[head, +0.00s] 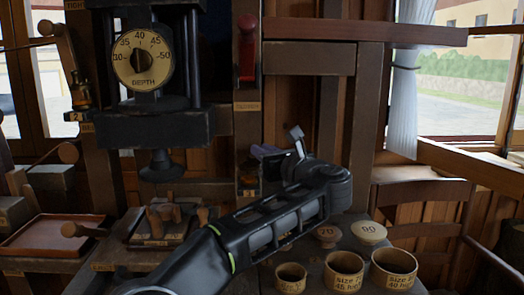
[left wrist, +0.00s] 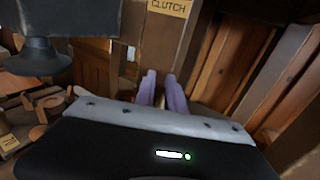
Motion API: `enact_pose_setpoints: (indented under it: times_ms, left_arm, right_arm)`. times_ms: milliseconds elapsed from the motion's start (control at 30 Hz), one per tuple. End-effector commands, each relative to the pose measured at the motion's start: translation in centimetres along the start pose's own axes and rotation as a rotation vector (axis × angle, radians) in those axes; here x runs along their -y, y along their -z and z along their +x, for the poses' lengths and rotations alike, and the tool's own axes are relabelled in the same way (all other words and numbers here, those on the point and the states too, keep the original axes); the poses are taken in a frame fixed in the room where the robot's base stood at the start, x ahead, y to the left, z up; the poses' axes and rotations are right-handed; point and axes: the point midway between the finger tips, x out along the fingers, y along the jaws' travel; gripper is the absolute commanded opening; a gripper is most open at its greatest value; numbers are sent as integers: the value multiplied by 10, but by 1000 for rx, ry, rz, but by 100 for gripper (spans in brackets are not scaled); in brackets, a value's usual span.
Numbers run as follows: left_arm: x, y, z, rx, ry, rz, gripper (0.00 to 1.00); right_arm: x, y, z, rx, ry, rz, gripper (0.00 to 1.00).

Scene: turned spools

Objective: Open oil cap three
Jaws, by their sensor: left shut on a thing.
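My left gripper (head: 266,153) reaches to the wooden post under the clutch lever. In the left wrist view its two pale purple fingers (left wrist: 161,82) stand close together in front of the post. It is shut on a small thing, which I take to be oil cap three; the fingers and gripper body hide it. A small brass-coloured fitting (head: 249,178) shows just below the fingers, above a small label (head: 250,193) too small to read. Another oiler (head: 80,92) sits at the far left above a label marked 2 (head: 74,116). My right gripper is not in view.
The depth dial (head: 142,56) and dark press head (head: 155,127) stand left of my arm. The red clutch lever (head: 247,60) is above the gripper. Several labelled round bins, one of them small (head: 290,279), stand at lower right. A tray (head: 50,238) lies left.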

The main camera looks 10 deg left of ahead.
Motion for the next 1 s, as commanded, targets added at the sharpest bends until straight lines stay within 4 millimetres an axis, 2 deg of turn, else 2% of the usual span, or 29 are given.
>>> enact_pose_setpoints:
  times_ms: [400,967,1000]
  left_arm:
    - [5,0,5,1,-167,1,0]
    - [5,3,8,-4,-198,5,0]
    - [5,3,8,-4,-198,5,16]
  right_arm:
    - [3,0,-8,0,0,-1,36]
    - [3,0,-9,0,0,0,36]
    - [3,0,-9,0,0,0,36]
